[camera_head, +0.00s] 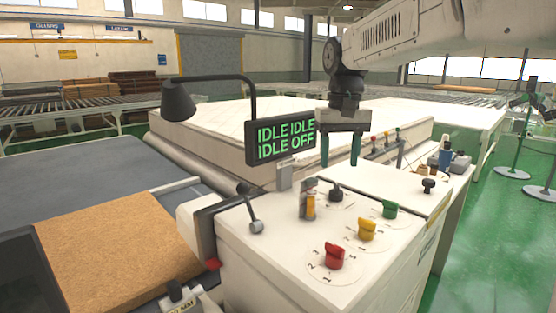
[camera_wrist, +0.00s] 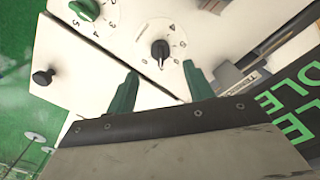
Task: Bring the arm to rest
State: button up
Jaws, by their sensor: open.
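My gripper (camera_head: 340,152) hangs from my arm above the far part of the white control cabinet (camera_head: 270,265), pointing down. Its two green fingers are apart with nothing between them. In the wrist view the open gripper (camera_wrist: 160,88) is over the panel, with a black knob (camera_wrist: 160,52) just beyond the fingertips. The gripper appears clear of the panel. The black knob (camera_head: 336,192) also shows in the head view, below the fingers.
Red (camera_head: 334,256), yellow (camera_head: 367,229) and green (camera_head: 390,209) knobs stand on the panel. A display (camera_head: 281,135) reads IDLE, IDLE, IDLE, OFF beside my gripper. A black lamp (camera_head: 178,101) stands left.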

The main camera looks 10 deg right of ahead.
jog(key=shift+t, duration=0.3)
jog(key=s, duration=0.5)
jog(key=s+d+f, duration=0.1)
jog(key=s, duration=0.8)
jog(key=shift+s+d+f, duration=0.3)
jog(key=shift+s+d, duration=0.1)
jog(key=s+f, duration=0.5)
jog(key=s, duration=0.3)
jog(key=s+d+f, duration=0.1)
jog(key=s+f, duration=0.3)
jog(key=s, duration=0.4)
jog(key=shift+d+f+n+t, duration=0.15)
jog(key=shift+f+n+t, duration=0.15)
jog(key=shift+f+t, duration=0.1)
